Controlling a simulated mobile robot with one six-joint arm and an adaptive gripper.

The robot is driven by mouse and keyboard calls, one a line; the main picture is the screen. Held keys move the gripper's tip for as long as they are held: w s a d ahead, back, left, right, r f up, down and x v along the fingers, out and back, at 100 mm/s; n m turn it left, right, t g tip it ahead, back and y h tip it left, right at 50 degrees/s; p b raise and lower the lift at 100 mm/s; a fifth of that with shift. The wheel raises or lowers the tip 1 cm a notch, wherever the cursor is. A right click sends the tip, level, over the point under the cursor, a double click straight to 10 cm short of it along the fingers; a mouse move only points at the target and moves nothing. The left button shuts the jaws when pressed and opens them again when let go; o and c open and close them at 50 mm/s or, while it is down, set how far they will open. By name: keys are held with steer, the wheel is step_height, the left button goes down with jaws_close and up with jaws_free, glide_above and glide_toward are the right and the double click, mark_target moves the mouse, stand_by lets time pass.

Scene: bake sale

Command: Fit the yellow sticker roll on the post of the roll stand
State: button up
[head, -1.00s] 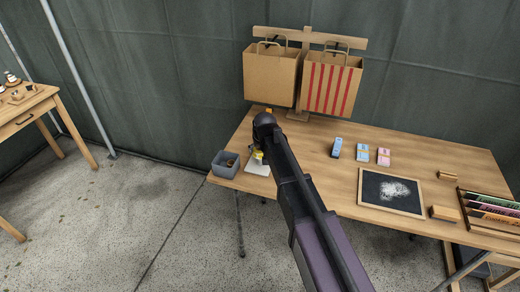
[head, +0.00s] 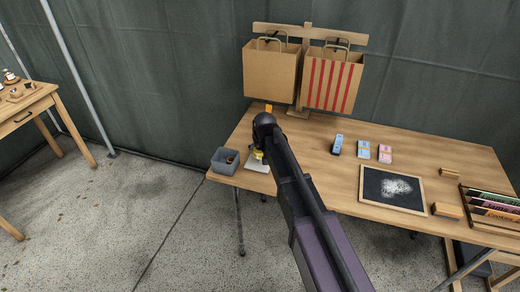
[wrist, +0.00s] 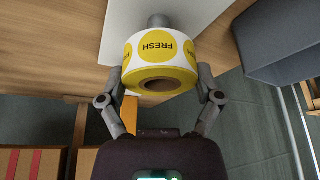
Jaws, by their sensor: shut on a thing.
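My gripper (wrist: 161,75) is shut on the yellow sticker roll (wrist: 162,50), one finger on each side. The roll has a white band with yellow FRESH labels, upside down in the wrist view, and a brown core. The roll stand's grey post (wrist: 159,20) shows just beyond the roll, over its white base (wrist: 118,28). The roll hides the rest of the post, so I cannot tell whether its tip is inside the core. In the head view the white base (head: 256,165) lies at the table's left end, with my arm covering much of the roll.
A grey bin (head: 225,161) stands left of the stand and also shows in the wrist view (wrist: 278,42). Paper bags (head: 270,72) hang on a wooden rack behind. Several small packs, a chalkboard (head: 392,190) and a card rack (head: 490,208) occupy the table (head: 310,170) further right.

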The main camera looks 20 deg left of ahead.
mark_target(260, 161)
steer(key=shift+f+b, duration=1.75)
steer(key=shift+f, duration=0.05)
steer(key=o, duration=0.9)
steer(key=shift+r, duration=0.15)
step_height(260, 161, up, 12)
steer(key=p, duration=1.2)
steer(key=shift+m+h, duration=0.4)
steer(key=shift+m, duration=0.5)
steer(key=s+d+f+b, duration=0.2)
steer(key=d, duration=0.5)
steer(key=s+d+f+b, duration=0.3)
steer(key=d, duration=0.3)
steer(key=s+d+f+b, duration=0.2)
steer(key=s+d, duration=0.1)
steer(key=d, duration=0.4)
steer(key=shift+d+f, duration=0.3)
steer(key=shift+f, duration=0.05)
steer(key=shift+s+d+f+b, duration=0.15)
steer(key=shift+s+d+b, duration=0.1)
steer(key=shift+d, duration=0.15)
steer(key=shift+s+d+f+b, duration=0.1)
steer(key=shift+d+b, duration=0.1)
steer(key=shift+d, duration=0.15)
